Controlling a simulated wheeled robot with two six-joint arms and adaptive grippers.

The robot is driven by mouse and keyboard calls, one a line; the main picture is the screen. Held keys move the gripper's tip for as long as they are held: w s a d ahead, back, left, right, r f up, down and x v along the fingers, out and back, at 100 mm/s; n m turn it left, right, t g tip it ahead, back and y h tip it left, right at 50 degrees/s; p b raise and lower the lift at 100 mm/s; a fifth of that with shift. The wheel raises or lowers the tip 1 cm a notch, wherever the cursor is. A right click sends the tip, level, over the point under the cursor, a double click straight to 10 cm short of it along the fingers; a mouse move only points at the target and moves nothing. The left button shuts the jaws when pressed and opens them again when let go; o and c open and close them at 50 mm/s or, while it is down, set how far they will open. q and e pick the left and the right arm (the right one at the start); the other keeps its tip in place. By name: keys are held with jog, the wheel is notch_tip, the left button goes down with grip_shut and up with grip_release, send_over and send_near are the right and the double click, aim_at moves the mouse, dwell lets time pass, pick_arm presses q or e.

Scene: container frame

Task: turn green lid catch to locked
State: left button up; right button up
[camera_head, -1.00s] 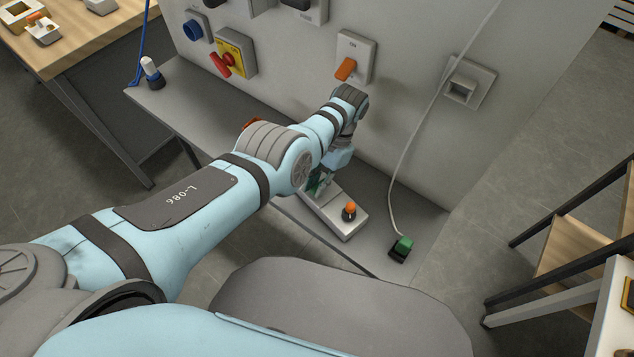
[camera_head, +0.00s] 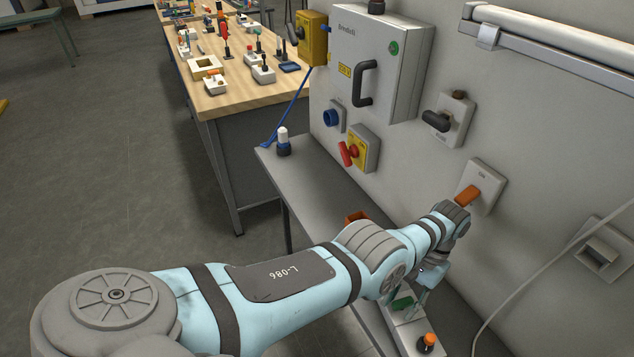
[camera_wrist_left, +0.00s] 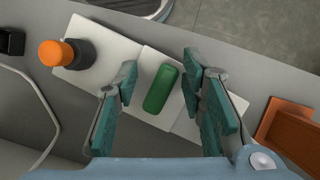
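The green lid catch (camera_wrist_left: 160,88) is a rounded green bar across the middle of a pale plate (camera_wrist_left: 135,58) in the left wrist view. In the head view the catch (camera_head: 402,304) shows partly, just below my left gripper (camera_head: 420,285). My left gripper is open in the left wrist view (camera_wrist_left: 159,74), one teal finger on each side of the green bar, with gaps between fingers and bar. Whether the fingertips are down at the bar's height I cannot tell. My right gripper is not in view.
An orange knob (camera_wrist_left: 57,53) on a dark collar stands at the plate's end. An orange-brown open box (camera_wrist_left: 292,130) lies beside the other end. The grey wall panel carries an orange switch (camera_head: 467,195), a red handle (camera_head: 347,154) and a cabinet (camera_head: 375,60) close behind my arm.

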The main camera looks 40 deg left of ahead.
pick_arm(q)
jog(key=n+h+p, duration=0.1)
jog(key=n, duration=0.2)
jog(key=n+h+p, duration=0.1)
jog(key=n, duration=0.2)
jog(key=n+t+h+p, duration=0.1)
jog(key=n+p, duration=0.1)
jog(key=n, duration=0.2)
jog(key=shift+w+d+r+h, duration=0.1)
jog(key=shift+d+r+h, duration=0.1)
jog(key=shift+d+h, duration=0.1)
jog(key=n+t, duration=0.1)
jog(key=n, duration=0.1)
jog(key=shift+f+n+h, duration=0.15)
jog(key=shift+n+h, duration=0.25)
jog(key=d+p+v, duration=0.1)
jog(key=p+v, duration=0.3)
jog(key=v, duration=1.1)
jog(key=s+a+f+m+t+y+b, duration=0.1)
jog(key=s+f, duration=0.5)
jog(key=f, duration=0.7)
jog(key=s+a+f+m+t+y+b, duration=0.1)
jog(key=s+a+f+m+b, duration=0.3)
jog(key=f, duration=0.9)
jog(key=s+a+f+m+t+y+b, duration=0.1)
jog(key=s+a+f+b, duration=0.3)
jog(key=s+f, duration=0.6)
jog(key=shift+f+m+y+b, duration=0.35)
jog(key=shift+f+m, duration=0.35)
jog(key=shift+f, duration=1)
